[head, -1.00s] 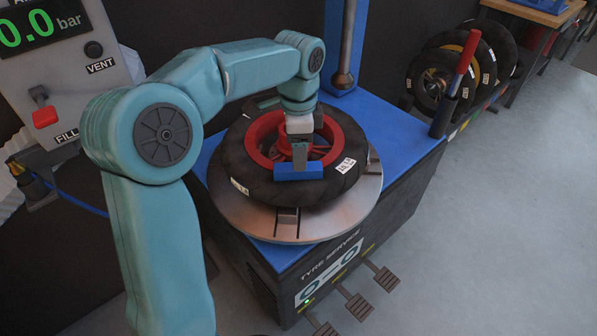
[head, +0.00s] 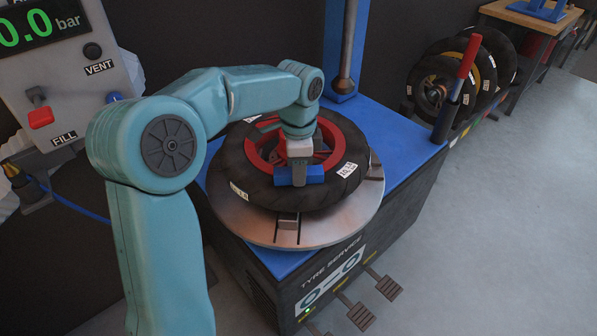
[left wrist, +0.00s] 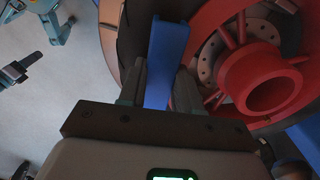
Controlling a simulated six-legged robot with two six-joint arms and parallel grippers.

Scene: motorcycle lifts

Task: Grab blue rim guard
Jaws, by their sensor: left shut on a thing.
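The blue rim guard (head: 313,174) is a small blue block at the near edge of the red rim (head: 331,137), against the black tyre (head: 259,186). My left gripper (head: 299,176) comes down over it. In the left wrist view the guard (left wrist: 167,55) is a long blue bar between the two fingers of my left gripper (left wrist: 160,85), which are shut on it. The red rim (left wrist: 240,60) and its hub lie just right of the guard there. I cannot tell whether the guard still touches the rim. My right gripper is not in view.
The wheel lies flat on a round metal turntable (head: 352,216) on a blue tyre machine with pedals (head: 362,316) in front. A steel post (head: 348,45) stands behind. An inflator with a gauge (head: 60,70) is at left. Several tyres (head: 490,60) stand at back right, with open floor before them.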

